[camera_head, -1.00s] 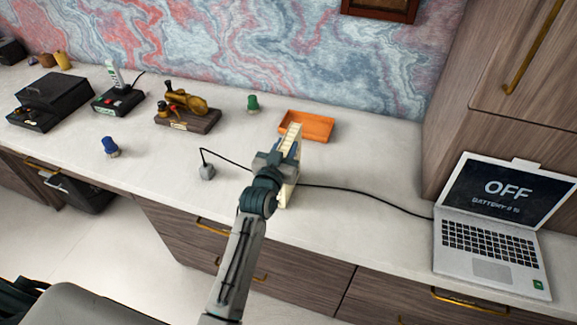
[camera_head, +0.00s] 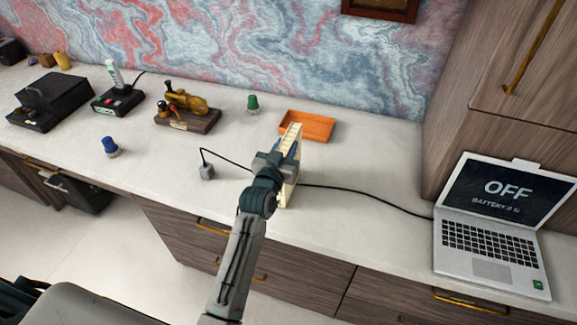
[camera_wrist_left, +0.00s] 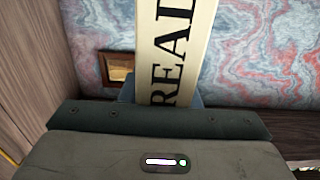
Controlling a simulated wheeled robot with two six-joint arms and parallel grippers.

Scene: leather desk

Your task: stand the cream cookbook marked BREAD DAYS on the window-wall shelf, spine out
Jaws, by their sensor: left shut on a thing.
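The cream cookbook (camera_head: 292,178) is upright in my left gripper (camera_head: 282,160), above or at the front part of the white desk top. Whether its lower edge touches the desk I cannot tell. In the left wrist view the cream spine (camera_wrist_left: 176,50) faces the camera and shows the black letters "READ"; the rest of the title is hidden. My left gripper is shut on the book, and its fingers are mostly hidden behind the wrist. My right gripper is not in view. No window-wall shelf can be made out.
An orange tray (camera_head: 307,126) lies just behind the book. A black cable (camera_head: 370,197) runs to the laptop (camera_head: 492,225) at right. A grey plug block (camera_head: 207,172), blue stamp (camera_head: 110,147), green stamp (camera_head: 253,104) and brass ornament (camera_head: 187,105) stand to the left.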

